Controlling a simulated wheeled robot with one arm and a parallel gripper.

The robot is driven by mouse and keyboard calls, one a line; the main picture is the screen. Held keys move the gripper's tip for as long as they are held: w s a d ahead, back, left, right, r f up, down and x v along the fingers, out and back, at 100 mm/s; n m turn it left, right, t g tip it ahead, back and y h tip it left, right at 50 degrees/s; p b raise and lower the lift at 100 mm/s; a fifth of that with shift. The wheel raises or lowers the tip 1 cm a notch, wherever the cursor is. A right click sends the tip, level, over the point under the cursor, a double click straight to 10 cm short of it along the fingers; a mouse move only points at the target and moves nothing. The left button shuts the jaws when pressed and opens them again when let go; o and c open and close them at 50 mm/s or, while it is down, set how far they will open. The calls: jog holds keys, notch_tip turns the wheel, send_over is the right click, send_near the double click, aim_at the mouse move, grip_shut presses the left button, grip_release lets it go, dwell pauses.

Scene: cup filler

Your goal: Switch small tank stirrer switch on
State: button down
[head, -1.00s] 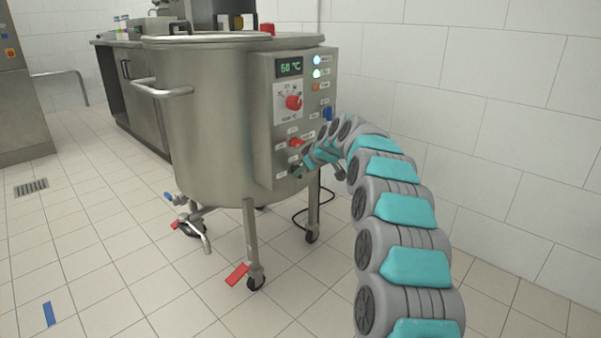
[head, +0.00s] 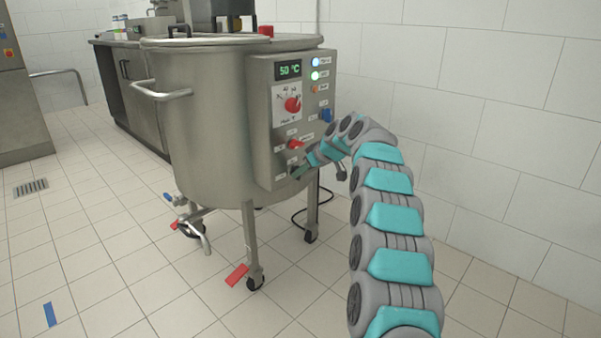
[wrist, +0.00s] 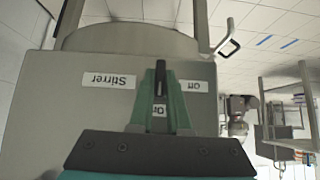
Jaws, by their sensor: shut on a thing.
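The small steel tank (head: 215,120) stands on wheeled legs, with a control panel (head: 263,125) on its right side. The knob's long side lies along the picture's vertical, in line with the "On" label. My gripper (head: 297,172) is at the panel's lower part, its green fingers closed around the knob. In the head view the gripper hides most of the switch.
Above on the panel are a red switch (head: 295,144), a red dial (head: 292,104), a display reading 50 °C (head: 289,70) and a blue plug (head: 326,115). A white tiled wall (head: 480,130) is at the right. The floor in front of the tank is clear.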

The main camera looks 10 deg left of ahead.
jog(key=c, duration=0.9)
grip_release()
jog(key=shift+r, duration=0.1)
jog(key=v, duration=0.7)
jog(key=shift+s+d+r, duration=0.1)
jog(key=shift+d+r, duration=0.05)
jog(key=shift+r, duration=0.05)
